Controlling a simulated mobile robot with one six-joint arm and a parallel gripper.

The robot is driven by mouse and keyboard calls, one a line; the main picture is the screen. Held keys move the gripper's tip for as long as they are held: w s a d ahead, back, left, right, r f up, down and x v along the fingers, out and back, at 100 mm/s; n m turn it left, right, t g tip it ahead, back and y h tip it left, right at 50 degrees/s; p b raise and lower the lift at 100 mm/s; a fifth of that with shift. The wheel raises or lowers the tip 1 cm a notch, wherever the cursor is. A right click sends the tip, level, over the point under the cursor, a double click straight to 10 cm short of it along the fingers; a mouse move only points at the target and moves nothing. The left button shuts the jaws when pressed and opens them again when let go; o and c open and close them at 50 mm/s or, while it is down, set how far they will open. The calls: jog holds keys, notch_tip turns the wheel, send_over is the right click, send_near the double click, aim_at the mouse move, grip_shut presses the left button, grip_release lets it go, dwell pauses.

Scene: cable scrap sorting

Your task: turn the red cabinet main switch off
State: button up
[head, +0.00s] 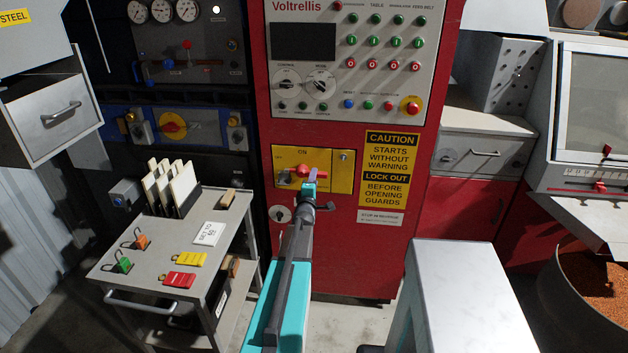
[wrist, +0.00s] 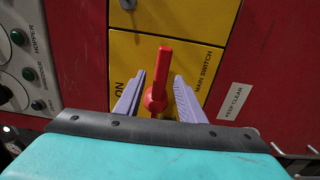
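The main switch (head: 300,171) is a red handle on a yellow panel (head: 343,171) on the front of the red cabinet (head: 360,285). "ON" is printed above it in the head view. The handle lies roughly sideways there, its long end to the right. In the wrist view the red handle (wrist: 162,72) points up from its hub, with "ON" to its left and "MAIN SWITCH" to its right. My gripper (wrist: 160,76) is open, one finger on each side of the handle, with gaps visible. In the head view my gripper (head: 309,186) partly covers the switch.
A grey cart (head: 150,262) with padlocks and tags stands left of my arm. A white-topped block (head: 464,275) stands to the right. Control buttons (head: 385,65) sit above the switch, and a black-and-yellow caution sign (head: 388,168) is beside it.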

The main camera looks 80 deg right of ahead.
jog(key=a+b, duration=0.3)
jog(key=a, duration=0.9)
jog(key=shift+w+a, duration=0.25)
jog(key=shift+a, duration=0.15)
jog(key=shift+s, duration=0.1)
dwell(0.6)
